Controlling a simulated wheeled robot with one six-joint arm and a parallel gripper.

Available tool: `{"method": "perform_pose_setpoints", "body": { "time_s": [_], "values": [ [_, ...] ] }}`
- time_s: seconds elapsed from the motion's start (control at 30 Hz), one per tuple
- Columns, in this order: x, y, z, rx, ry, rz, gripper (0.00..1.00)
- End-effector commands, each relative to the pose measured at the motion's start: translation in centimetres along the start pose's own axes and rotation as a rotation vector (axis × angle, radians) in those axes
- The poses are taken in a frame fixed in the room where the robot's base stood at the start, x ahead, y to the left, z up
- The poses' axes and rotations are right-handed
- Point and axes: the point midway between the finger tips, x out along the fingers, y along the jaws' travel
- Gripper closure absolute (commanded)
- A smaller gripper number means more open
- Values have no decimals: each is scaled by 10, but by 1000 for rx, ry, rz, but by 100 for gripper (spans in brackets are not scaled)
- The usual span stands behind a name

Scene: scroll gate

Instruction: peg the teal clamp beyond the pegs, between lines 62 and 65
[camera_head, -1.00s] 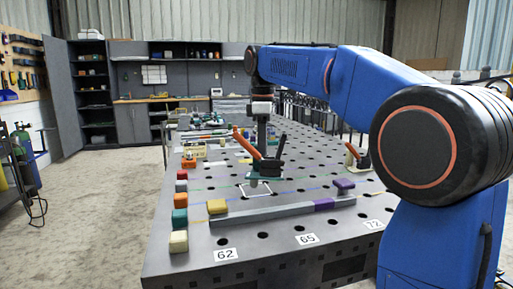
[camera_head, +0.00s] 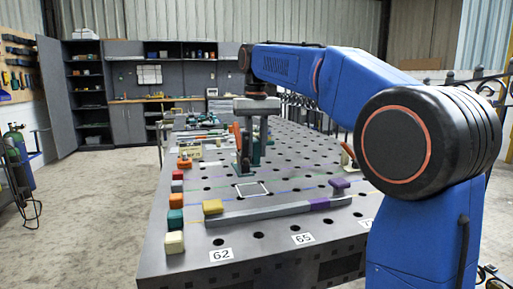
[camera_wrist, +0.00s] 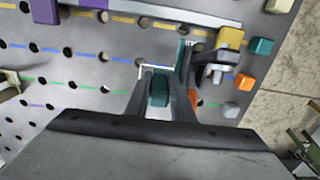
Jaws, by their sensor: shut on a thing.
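The teal clamp (camera_head: 256,152) is partly hidden behind my gripper (camera_head: 245,170) in the head view, with its orange handle (camera_head: 236,132) showing at left. In the wrist view, my gripper (camera_wrist: 168,92) is shut on a teal part of the clamp (camera_wrist: 159,88); the orange handle (camera_wrist: 193,98) shows beside the right finger. A white square outline (camera_head: 252,190) lies on the table in front of the clamp. Number labels 62 (camera_head: 221,255) and 65 (camera_head: 302,239) are on the table's near edge. I cannot tell if the clamp touches the table.
A grey bar (camera_head: 260,212) with a yellow block (camera_head: 213,207) and a purple block (camera_head: 339,184) crosses the near tabletop. Several coloured blocks (camera_head: 175,219) line the left edge. Another clamp (camera_head: 347,155) stands at right. The perforated tabletop (camera_head: 300,170) has bare room between.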

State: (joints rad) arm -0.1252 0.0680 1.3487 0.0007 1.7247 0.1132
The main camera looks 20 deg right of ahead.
Motion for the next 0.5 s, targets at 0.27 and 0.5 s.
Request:
{"method": "perform_pose_setpoints", "body": {
  "time_s": [0.27, 0.5],
  "values": [
    [9, 0, 0, 14, 0, 0, 100],
    [25, 0, 0, 13, 0, 0, 100]
  ]
}}
